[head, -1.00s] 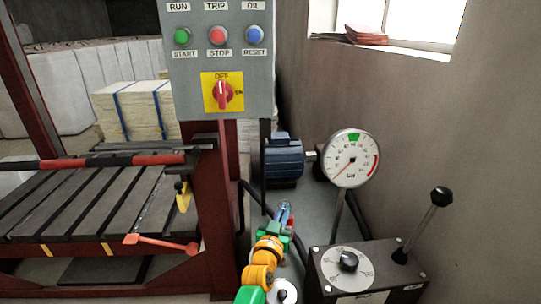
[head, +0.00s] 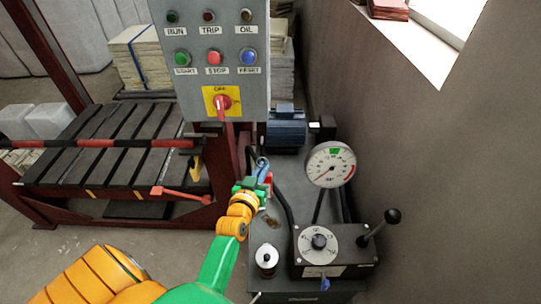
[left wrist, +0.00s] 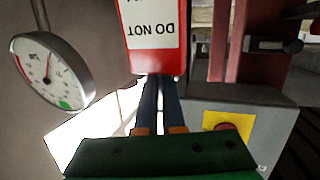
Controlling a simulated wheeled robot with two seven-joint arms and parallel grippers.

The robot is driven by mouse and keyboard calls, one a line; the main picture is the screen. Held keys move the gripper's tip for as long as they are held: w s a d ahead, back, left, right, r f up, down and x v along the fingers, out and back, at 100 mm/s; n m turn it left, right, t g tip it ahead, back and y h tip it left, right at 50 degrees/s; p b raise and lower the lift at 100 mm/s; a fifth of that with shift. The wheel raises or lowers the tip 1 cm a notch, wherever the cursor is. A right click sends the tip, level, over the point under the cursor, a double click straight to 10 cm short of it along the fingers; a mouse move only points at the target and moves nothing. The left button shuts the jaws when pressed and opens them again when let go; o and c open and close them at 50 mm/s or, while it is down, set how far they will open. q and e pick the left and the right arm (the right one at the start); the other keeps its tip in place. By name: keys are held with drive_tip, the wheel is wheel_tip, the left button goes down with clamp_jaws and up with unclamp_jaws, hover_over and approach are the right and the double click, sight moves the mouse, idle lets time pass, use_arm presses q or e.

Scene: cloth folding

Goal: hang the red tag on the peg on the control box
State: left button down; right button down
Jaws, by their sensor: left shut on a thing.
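The grey control box (head: 160,30) with lamps, buttons and a red rotary switch on a yellow plate stands at the upper middle of the head view. Its grey side and yellow plate also show at lower right in the left wrist view (left wrist: 270,125). My left gripper (head: 262,166) is below and slightly right of the box, apart from it. Its blue fingers are shut on the red tag (head: 268,179). In the left wrist view the tag (left wrist: 153,62) has a white panel reading "DO NOT" upside down. I cannot make out the peg. My right gripper is not in view.
A dial gauge (head: 331,165) and a black box with a dial and lever (head: 340,262) stand to the right. A blue motor (head: 285,130) sits behind the gripper. A slatted press table (head: 100,155) with a red-and-black bar lies left. A wall bounds the right.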

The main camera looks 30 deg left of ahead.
use_arm(q)
drive_tip(key=shift+w+a+f+b, duration=0.15)
drive_tip(key=shift+a+b, duration=0.15)
drive_tip(key=shift+b, duration=0.25)
drive_tip(key=w+a+f+b, duration=0.1)
drive_tip(key=w+a+b, duration=0.3)
drive_tip(key=w+b, duration=0.3)
drive_tip(key=shift+w+a+f, duration=0.2)
drive_tip(key=shift+w+a, duration=0.2)
idle(0.4)
drive_tip(key=c, duration=0.9)
unclamp_jaws()
drive_tip(key=shift+c, duration=0.2)
